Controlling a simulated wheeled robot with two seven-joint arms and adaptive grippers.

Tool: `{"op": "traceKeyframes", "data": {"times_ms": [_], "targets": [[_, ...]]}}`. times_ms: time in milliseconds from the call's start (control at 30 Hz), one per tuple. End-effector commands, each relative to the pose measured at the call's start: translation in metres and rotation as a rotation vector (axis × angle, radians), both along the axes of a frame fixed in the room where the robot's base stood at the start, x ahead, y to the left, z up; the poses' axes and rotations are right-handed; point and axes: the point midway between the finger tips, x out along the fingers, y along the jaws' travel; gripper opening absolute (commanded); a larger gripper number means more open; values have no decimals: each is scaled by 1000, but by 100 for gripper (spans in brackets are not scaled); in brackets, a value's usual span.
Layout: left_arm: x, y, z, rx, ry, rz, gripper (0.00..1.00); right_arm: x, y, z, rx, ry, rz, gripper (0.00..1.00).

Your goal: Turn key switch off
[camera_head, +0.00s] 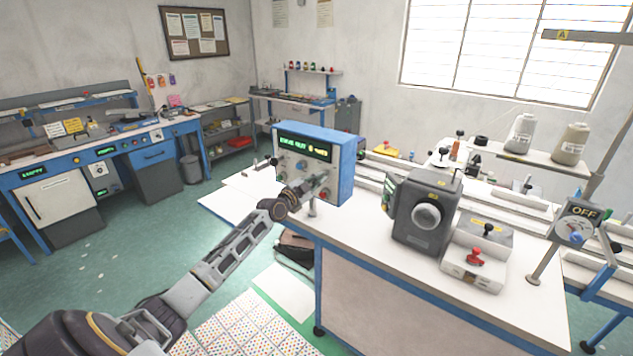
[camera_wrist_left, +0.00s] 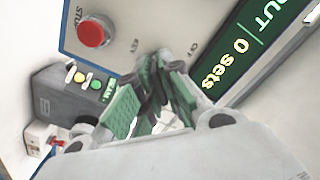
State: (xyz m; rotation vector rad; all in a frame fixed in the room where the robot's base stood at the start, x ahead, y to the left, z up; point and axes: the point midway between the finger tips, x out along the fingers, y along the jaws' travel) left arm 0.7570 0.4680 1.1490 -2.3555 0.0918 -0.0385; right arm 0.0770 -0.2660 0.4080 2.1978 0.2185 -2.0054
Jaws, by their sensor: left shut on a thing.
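The blue control box (camera_head: 347,172) stands on the white worktable. Its pale front panel has a dark display with green and yellow text. My left gripper (camera_head: 322,184) reaches up to the lower right part of this panel. In the left wrist view the green-padded fingers (camera_wrist_left: 158,80) are closed together at the panel, between the labels KEY and OFF. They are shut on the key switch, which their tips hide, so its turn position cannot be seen. A red STOP button (camera_wrist_left: 92,33) sits left of the fingers, and the display (camera_wrist_left: 240,48) is to the right. My right gripper is not in view.
A dark grey motor unit (camera_head: 420,215) and a grey block with a red knob (camera_head: 474,257) stand right of the box on the worktable (camera_head: 380,240). An OFF dial (camera_head: 577,228) is at the far right. Green floor is open at left.

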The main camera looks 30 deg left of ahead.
Motion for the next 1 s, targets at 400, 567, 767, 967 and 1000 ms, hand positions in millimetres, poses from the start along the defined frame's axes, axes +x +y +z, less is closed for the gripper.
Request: {"op": "traceKeyframes", "data": {"times_ms": [400, 567, 767, 967, 1000], "targets": [[0, 0, -1, -71, 7, 0, 0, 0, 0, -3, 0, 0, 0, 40], [0, 0, -2, -143, 13, 0, 0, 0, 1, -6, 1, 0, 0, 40], [0, 0, -2, -264, 23, 0, 0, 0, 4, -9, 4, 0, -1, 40], [0, 0, -2, -402, 34, 0, 0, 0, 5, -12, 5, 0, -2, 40], [0, 0, -2, -430, 37, 0, 0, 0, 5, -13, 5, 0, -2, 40]]}}
